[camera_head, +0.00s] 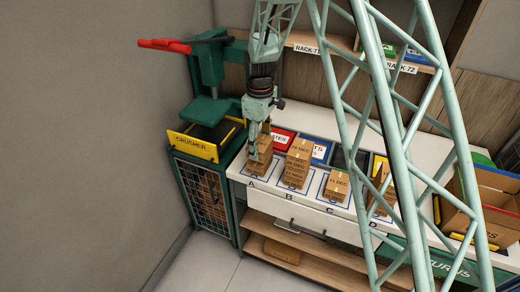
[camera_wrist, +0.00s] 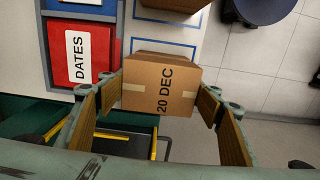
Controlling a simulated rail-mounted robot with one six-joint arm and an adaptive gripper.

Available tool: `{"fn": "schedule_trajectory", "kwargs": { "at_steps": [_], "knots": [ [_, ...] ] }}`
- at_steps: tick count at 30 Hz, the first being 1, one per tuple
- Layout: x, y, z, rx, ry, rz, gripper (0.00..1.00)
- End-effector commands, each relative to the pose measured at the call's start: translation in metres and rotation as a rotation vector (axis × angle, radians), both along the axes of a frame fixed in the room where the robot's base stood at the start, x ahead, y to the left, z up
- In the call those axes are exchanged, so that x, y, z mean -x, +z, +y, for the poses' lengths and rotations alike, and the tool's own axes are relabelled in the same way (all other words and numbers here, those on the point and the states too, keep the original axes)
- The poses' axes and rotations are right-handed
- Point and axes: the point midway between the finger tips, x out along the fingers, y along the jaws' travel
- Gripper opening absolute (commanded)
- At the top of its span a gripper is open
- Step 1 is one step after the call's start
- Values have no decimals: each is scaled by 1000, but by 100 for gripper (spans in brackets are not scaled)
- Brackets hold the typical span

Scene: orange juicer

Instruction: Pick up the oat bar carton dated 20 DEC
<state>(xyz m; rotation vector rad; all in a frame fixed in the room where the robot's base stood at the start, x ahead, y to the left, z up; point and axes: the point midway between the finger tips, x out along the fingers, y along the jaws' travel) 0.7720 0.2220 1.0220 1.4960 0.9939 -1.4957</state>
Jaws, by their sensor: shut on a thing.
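The brown carton marked 20 DEC (camera_wrist: 165,90) is between the two fingers of my gripper (camera_wrist: 165,100) in the wrist view, with its print turned sideways. My gripper is shut on it, a padded finger at each side. In the head view my gripper (camera_head: 257,132) reaches down over spot A, and the carton (camera_head: 262,150) shows there, partly hidden by the fingers. I cannot tell whether the carton touches the counter.
Cartons stand on the white counter (camera_head: 240,172) at B (camera_head: 297,165), C (camera_head: 337,186) and D (camera_head: 381,190). The red DATES bin (camera_head: 283,140) is behind. The green crusher (camera_head: 205,140) is close on the left. An open box (camera_head: 470,205) is at right.

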Motion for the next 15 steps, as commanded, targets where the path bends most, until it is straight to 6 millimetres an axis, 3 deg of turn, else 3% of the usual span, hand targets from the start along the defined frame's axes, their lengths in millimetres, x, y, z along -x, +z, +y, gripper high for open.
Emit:
{"fn": "schedule_trajectory", "kwargs": {
  "at_steps": [15],
  "knots": [
    [0,63,0,-1,0,-1,46]
  ]
}}
